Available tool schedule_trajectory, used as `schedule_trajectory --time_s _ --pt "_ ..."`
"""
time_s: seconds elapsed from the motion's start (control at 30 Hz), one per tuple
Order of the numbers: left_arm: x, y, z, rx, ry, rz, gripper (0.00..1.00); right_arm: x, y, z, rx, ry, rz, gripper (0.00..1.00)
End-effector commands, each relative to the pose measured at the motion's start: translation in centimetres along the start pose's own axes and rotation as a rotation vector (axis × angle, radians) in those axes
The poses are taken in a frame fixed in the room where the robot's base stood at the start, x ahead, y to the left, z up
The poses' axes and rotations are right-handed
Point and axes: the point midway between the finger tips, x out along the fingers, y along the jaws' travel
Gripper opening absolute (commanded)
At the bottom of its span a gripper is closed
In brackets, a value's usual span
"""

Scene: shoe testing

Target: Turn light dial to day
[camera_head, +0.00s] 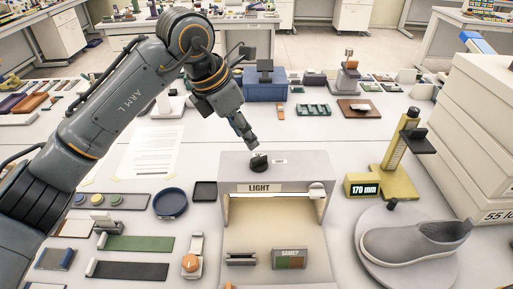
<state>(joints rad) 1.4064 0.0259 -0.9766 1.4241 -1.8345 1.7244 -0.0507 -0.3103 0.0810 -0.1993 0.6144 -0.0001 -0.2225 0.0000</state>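The light box (300,172) is a grey booth with a sign reading LIGHT on its front and a lit, cream interior. On its top sits a small black dial (259,163), with a small white label (280,161) to its right that is too small to read surely. My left gripper (253,144) comes in from the upper left and points down just above and behind the dial. Its fingers look closed together with nothing between them, and a small gap seems to separate the tips from the dial. My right gripper is not in view.
A shoe (415,243) stands on a round plate at the right, near a yellow gauge reading 170 mm (362,186). Beige boxes (480,110) stack at the right edge. A blue round dish (170,203) and a paper sheet (150,150) lie left of the booth.

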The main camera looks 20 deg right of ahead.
Motion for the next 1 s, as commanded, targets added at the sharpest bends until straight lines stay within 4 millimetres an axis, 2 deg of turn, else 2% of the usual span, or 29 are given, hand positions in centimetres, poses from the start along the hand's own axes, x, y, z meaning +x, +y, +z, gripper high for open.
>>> schedule_trajectory --time_s 0.03,0.17,0.4,0.6,0.83,0.87,1.0 --pt "0.9 -0.1 0.1 -0.001 0.003 -0.005 0.36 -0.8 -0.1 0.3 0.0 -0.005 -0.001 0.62" --pt "3.6 -0.1 0.1 -0.001 0.002 -0.005 0.36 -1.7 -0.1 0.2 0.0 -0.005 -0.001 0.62" --pt "7.3 -0.1 0.1 -0.001 0.0 -0.003 0.36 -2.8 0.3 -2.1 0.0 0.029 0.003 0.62" --pt "8.5 0.0 0.0 0.0 0.001 -0.001 0.36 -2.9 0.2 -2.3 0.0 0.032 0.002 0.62" --pt "8.6 0.0 0.0 0.001 0.001 0.0 0.36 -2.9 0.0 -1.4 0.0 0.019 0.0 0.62" --pt "8.6 0.0 0.0 0.001 0.0 0.0 0.32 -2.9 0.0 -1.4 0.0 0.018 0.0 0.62" --pt "8.5 0.0 0.0 0.001 0.0 0.0 0.03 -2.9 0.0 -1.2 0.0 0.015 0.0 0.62"
